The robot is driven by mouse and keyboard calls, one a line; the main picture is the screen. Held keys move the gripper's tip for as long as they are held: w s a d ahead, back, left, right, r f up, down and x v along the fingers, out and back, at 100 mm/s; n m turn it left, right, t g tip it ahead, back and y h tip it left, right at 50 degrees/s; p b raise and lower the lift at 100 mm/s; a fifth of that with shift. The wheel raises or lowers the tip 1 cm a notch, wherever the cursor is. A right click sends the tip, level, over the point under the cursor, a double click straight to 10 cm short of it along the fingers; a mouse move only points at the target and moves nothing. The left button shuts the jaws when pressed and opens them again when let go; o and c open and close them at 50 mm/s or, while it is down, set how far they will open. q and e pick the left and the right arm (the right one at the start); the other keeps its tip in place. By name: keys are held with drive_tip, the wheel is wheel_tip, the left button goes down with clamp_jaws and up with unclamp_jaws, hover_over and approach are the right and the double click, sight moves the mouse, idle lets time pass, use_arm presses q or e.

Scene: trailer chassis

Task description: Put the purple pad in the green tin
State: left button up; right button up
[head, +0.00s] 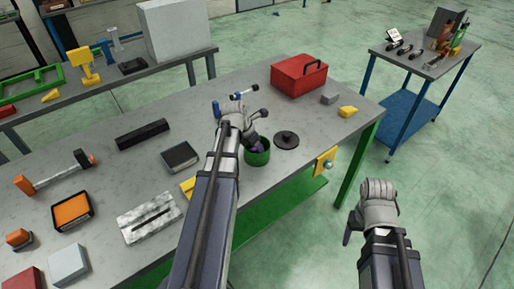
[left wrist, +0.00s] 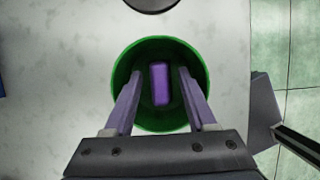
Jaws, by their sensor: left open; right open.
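The green tin (head: 259,158) stands on the grey workbench, near its front edge, and its open mouth faces up in the left wrist view (left wrist: 120,67). The purple pad (left wrist: 160,84) lies inside the tin's rim, near the middle. My left gripper (left wrist: 159,90) is open, with one finger on each side of the pad and a gap on both sides. In the head view my left gripper (head: 257,141) is over the tin and partly hides it and its contents. My right gripper (head: 370,222) is open and empty over the floor, away from the bench.
A black round lid (head: 286,139) lies right of the tin. A red toolbox (head: 299,75), a grey block (head: 329,97) and a yellow piece (head: 348,111) stand farther back. A black box (head: 180,157) lies left of my left arm. A blue trolley (head: 412,105) stands apart at right.

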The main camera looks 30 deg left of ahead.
use_arm(q)
drive_tip(key=shift+p+v, duration=0.85)
drive_tip(key=shift+p, duration=0.05)
drive_tip(key=p+v, duration=0.9)
drive_tip(key=v, duration=0.1)
drive_tip(key=shift+r+p, duration=0.3)
